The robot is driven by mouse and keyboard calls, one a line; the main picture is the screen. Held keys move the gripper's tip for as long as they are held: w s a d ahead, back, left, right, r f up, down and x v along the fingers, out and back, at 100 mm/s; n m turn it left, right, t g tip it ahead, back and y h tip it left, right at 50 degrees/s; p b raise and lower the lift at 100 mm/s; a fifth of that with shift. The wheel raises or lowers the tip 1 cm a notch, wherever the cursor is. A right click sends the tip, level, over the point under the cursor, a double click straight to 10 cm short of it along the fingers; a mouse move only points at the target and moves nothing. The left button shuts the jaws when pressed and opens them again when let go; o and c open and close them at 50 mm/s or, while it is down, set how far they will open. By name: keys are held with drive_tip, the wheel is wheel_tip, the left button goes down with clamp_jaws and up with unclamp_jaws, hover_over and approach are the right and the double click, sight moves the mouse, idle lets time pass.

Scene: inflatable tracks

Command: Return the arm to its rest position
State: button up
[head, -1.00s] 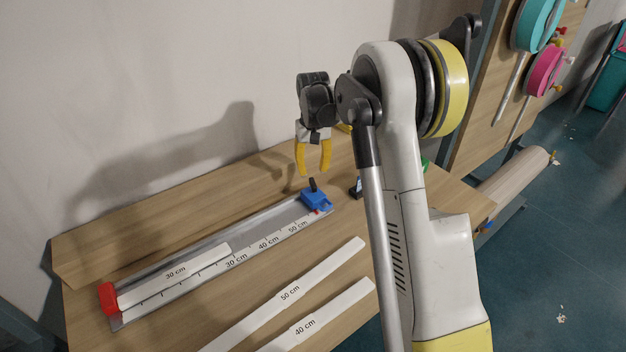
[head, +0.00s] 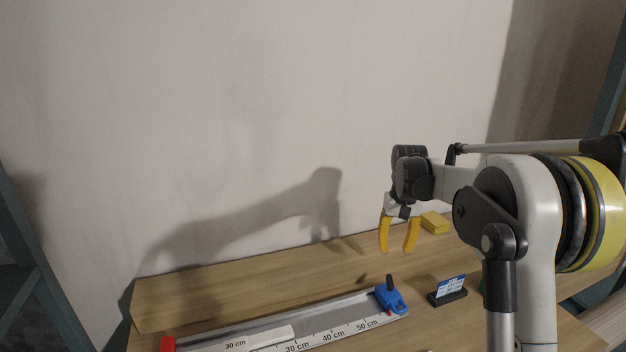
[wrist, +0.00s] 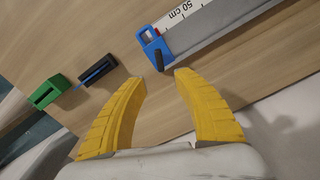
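My gripper (head: 399,248) has two yellow fingers that hang down over the back of the wooden workbench (head: 230,285). The fingers are spread apart with nothing between them, and they also show in the wrist view (wrist: 160,76). My arm reaches in from the right in the head view and is bent at the elbow. The gripper is above the bench and apart from the things on it.
A metal measuring rail with a blue stop (head: 391,299) and a 30 cm strip (head: 250,341) lies on the bench. A small card stand (head: 447,292), a yellow block (head: 435,222) and a green block (wrist: 48,92) are near it. A wall stands behind.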

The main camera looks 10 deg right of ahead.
drive_tip(key=s+a+r+n+t, duration=0.1)
drive_tip(key=s+a+r+t, duration=0.1)
drive_tip(key=s+a+r, duration=0.4)
drive_tip(key=s+a+r+t, duration=0.1)
drive_tip(key=s+a+r, duration=0.15)
drive_tip(key=s, duration=0.55)
drive_tip(key=s+a+f+t, duration=0.2)
drive_tip(key=s, duration=0.6)
drive_tip(key=s+a+f+n+t+b, duration=0.1)
drive_tip(key=s+a+f+t, duration=0.1)
drive_tip(key=s, duration=0.6)
drive_tip(key=shift+s+a+f, duration=0.2)
drive_tip(key=shift+s+a, duration=0.05)
drive_tip(key=shift+a, duration=0.15)
